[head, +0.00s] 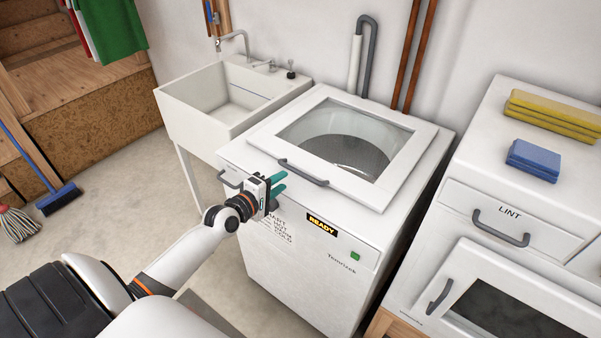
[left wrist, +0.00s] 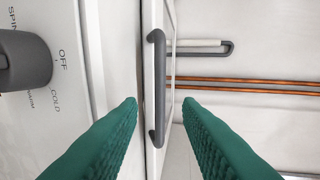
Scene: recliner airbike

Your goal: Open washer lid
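The white washer (head: 300,285) stands in the middle of the head view. Its lid (head: 405,160), with a dark-tinted glass window, lies shut on top. A grey bar handle (head: 303,173) sits on the lid's front edge, and the handle also shows in the left wrist view (left wrist: 160,80). My left gripper (head: 282,182) is just in front of the handle, toward its left end. Its teal fingers are apart and empty. In the left wrist view (left wrist: 160,102) the handle lies beyond the fingertips, lined up with the gap. My right gripper is not in view.
A grey knob (left wrist: 22,62) with printed settings is close to the left finger in the wrist view. A white sink (head: 205,105) stands left of the washer. A white cabinet (head: 465,235) marked LINT stands right, holding yellow (head: 550,115) and blue (head: 532,158) cloths or sponges.

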